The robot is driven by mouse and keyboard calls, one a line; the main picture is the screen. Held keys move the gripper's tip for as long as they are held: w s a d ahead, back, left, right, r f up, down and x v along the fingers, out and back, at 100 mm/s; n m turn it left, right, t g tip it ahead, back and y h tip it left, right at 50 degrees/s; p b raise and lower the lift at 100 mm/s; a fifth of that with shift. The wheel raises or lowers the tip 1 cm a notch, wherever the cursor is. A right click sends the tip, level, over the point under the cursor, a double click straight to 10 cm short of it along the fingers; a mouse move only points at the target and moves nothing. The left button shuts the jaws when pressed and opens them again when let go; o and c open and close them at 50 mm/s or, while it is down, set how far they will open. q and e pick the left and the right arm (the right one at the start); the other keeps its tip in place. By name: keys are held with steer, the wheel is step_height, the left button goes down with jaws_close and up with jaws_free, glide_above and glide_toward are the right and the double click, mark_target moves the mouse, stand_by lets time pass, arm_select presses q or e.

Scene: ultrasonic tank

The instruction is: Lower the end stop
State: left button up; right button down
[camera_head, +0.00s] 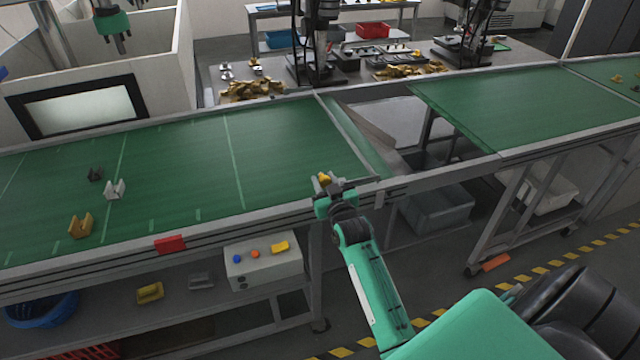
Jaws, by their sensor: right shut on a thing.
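A long narrow bar, which looks like the end stop (346,136), lies across the right end of the left green conveyor belt (180,160), beside the gap. My right gripper (326,186) is at the belt's near edge, close to the near end of this bar. It is shut on a small yellow piece (324,178), whose top shows above the fingers. The gripper hides the lower part of this piece, so I cannot tell whether it joins the bar. My left gripper is not in view.
Small parts, including a yellow one (80,226) and a white one (115,189), stand on the left belt. A second green belt (530,105) lies beyond the gap. A control box (262,262) sits below the near rail. A grey bin (438,207) stands under the gap.

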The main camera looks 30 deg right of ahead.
steer(key=shift+s+d+r+m, duration=0.1)
steer(key=shift+d+r+m, duration=0.25)
steer(key=shift+m, duration=0.15)
steer(key=c, duration=1.1)
jaws_free()
steer(key=shift+d, duration=0.1)
steer(key=shift+o, duration=0.2)
steer(key=shift+s+a+f, duration=0.15)
steer(key=shift+s+a, duration=0.05)
steer(key=shift+s, duration=0.45)
steer(key=b+v, duration=0.4)
steer(key=v, duration=0.8)
steer(key=shift+s, duration=0.3)
